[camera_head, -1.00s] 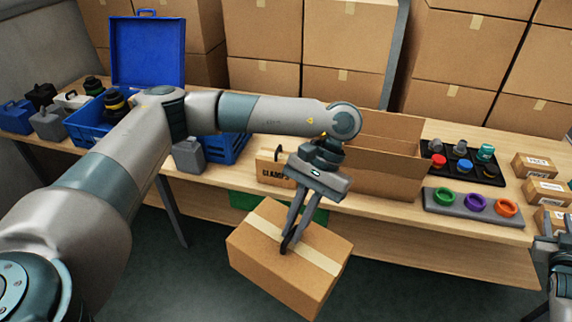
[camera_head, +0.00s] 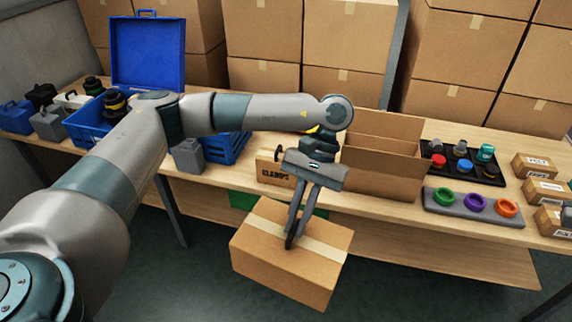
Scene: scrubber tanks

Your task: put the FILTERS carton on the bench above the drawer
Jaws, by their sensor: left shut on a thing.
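My left gripper (camera_head: 291,242) is shut on a brown carton (camera_head: 268,262) with a pale tape strip across its top. I cannot make out a clear drawer front; the carton and my arm hide part of the bench's front. My right gripper is not in view.
A wooden box marked CLAMPS (camera_head: 272,172) and an open cardboard box (camera_head: 384,173) stand behind my gripper. A blue toolbox (camera_head: 147,52), coloured rings on a grey tray (camera_head: 470,205) and small labelled cartons (camera_head: 538,167) occupy the bench. Large cartons (camera_head: 465,60) are stacked behind.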

